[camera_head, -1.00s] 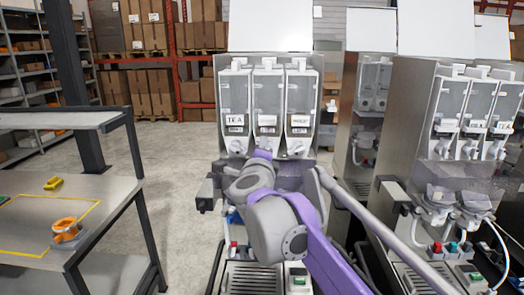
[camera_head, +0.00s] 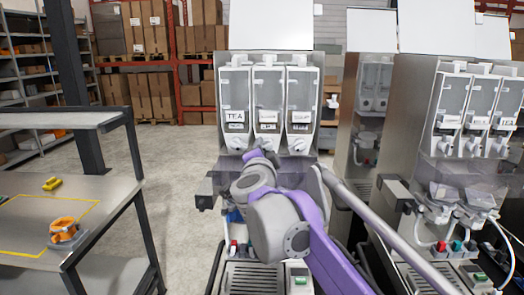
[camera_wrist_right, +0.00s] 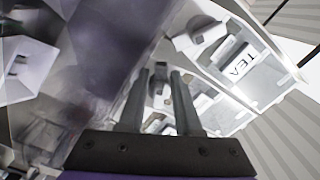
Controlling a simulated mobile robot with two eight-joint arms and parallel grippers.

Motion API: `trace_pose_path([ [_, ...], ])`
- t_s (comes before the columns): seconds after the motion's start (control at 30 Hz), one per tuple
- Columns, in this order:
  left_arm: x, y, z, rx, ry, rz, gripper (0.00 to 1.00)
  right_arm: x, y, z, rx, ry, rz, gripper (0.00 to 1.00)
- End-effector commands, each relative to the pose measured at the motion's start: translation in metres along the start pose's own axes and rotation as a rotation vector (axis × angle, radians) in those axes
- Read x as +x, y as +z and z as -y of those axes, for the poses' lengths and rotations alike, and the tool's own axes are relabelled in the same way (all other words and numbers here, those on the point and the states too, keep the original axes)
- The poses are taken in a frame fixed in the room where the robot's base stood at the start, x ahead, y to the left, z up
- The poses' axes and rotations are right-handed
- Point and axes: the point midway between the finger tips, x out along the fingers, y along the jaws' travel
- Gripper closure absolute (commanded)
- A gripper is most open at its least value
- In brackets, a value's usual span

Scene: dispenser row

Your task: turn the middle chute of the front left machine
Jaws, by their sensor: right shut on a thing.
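The front left machine stands in the middle of the head view, with three clear canisters side by side. My right gripper (camera_head: 264,146) is at the lower end of the middle canister, and my wrist largely covers the middle chute there. In the right wrist view the two fingers (camera_wrist_right: 159,75) are around a small grey part, the middle chute (camera_wrist_right: 158,92). The TEA chute (camera_wrist_right: 205,30) is beside them. My left gripper is out of view.
A second machine (camera_head: 405,130) stands close on the right. A metal workbench (camera_head: 100,200) on the left holds an orange-topped item (camera_head: 64,230) and a yellow item (camera_head: 52,183). Floor is free between bench and machine. A drip grille (camera_head: 252,277) lies below my arm.

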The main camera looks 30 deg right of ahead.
Motion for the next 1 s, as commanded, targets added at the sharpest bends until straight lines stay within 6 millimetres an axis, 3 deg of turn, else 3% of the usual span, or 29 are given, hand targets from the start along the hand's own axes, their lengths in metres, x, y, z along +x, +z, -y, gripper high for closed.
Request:
trace_pose_path([
  [0.6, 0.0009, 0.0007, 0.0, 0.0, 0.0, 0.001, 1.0, 0.0001, -0.0007, -0.0003, -0.04, 0.0, -0.002, 1.0],
  [0.63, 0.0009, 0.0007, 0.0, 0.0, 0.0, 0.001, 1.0, 0.0001, -0.0007, -0.0002, -0.04, 0.0, -0.002, 0.62],
  [0.67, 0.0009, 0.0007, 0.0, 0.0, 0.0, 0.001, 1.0, 0.0001, -0.0007, -0.0003, -0.04, 0.0, -0.002, 0.56],
  [1.0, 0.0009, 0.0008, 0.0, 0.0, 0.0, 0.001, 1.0, 0.0001, -0.0003, -0.0005, -0.039, 0.0, -0.001, 0.55],
])
